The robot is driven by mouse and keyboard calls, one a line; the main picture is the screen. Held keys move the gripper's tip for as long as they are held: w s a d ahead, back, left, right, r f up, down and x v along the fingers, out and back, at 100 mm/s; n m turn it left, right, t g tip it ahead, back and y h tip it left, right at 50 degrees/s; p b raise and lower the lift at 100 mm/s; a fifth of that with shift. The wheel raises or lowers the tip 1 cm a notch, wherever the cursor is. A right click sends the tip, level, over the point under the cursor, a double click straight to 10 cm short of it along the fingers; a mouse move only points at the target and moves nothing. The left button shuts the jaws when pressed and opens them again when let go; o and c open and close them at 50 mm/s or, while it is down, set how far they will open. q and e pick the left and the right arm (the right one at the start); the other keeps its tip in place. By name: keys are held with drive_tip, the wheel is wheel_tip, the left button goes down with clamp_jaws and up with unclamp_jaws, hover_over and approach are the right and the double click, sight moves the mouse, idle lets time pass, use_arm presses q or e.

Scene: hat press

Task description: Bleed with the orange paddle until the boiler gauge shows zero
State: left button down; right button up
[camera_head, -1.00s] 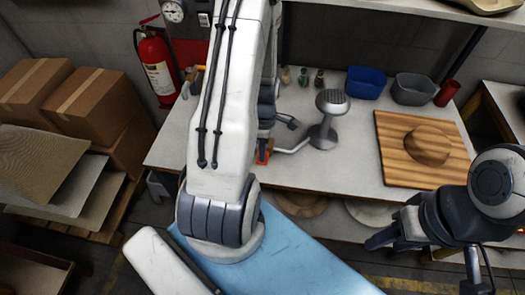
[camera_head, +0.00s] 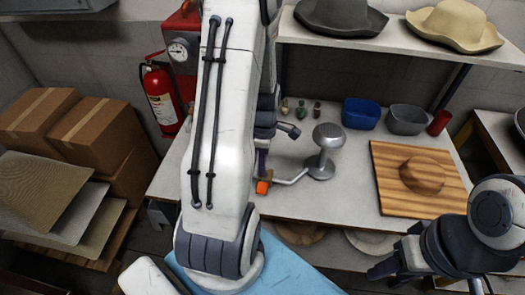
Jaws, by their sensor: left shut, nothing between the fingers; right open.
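The orange paddle (camera_head: 262,187) is a small block near the front of the white table, left of the grey steamer's bent pipe. My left arm covers much of the boiler area. My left gripper (camera_head: 263,161) is shut and empty, just above the orange paddle; I cannot tell whether they touch. My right gripper (camera_head: 384,270) is open and empty at the lower right, in front of the table.
A grey steamer (camera_head: 325,150) stands on the table, with a hat block on a wooden board (camera_head: 390,185) to its right. A fire extinguisher (camera_head: 163,98) hangs left. Hats (camera_head: 455,22) sit on the upper shelf.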

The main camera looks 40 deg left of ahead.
use_arm(q)
drive_tip(key=r, duration=0.5)
drive_tip(key=shift+w+a+r, duration=0.15)
drive_tip(key=shift+w, duration=0.05)
drive_tip(key=d+r+m+b, duration=0.1)
drive_tip(key=d+r+m, duration=0.2)
drive_tip(key=d+m, duration=0.45)
drive_tip(key=d+r+m, duration=0.2)
drive_tip(key=d+m, duration=0.5)
drive_tip(key=d, duration=0.2)
drive_tip(key=s+d+r+m+t, duration=0.1)
drive_tip(key=s+d+r+m, duration=0.2)
drive_tip(key=s+d+m, duration=0.8)
drive_tip(key=s+m, duration=0.1)
drive_tip(key=m, duration=0.5)
drive_tip(key=shift+s+d+r+b, duration=0.2)
drive_tip(key=shift+d+r+b, duration=0.05)
drive_tip(key=shift+r+b, duration=0.15)
drive_tip(key=shift+a, duration=0.1)
